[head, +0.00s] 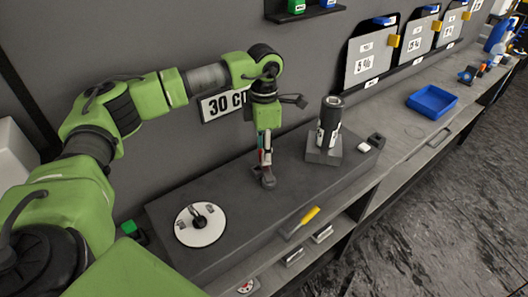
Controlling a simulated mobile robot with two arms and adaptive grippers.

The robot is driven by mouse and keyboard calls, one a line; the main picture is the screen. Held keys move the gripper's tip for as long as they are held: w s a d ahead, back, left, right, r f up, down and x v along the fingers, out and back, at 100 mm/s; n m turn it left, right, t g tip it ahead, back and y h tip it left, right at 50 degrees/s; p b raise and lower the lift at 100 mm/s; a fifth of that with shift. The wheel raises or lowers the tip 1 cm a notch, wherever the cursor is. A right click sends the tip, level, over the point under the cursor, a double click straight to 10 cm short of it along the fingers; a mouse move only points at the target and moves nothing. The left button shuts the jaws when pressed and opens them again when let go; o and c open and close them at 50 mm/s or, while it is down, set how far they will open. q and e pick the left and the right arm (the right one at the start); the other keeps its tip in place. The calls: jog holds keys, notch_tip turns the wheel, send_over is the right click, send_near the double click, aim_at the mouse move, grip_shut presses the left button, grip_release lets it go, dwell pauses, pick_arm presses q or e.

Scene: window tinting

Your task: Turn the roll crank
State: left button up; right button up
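No part is clearly readable as the roll crank. A dark upright roll (328,122) with a pale label stands in a grey block holder (323,151) on the long dark bench box. A white disc (200,225) with a black knob-like piece at its middle lies near the box's left end. My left gripper (267,180) points down between the disc and the roll, low over the box top and apart from both. Its fingers are small and dark, so I cannot tell whether they are open or shut. My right gripper is out of view.
A yellow-handled tool (302,222) lies at the box's front edge. A small white block (368,142) and a dark block (376,139) sit right of the roll. A blue tray (432,101) stands farther right. Film cards hang on the wall. The box top (245,215) right of the disc is clear.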

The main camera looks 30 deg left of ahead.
pick_arm(q)
notch_tip(320, 180, up, 11)
dwell(0.3)
dwell(1.4)
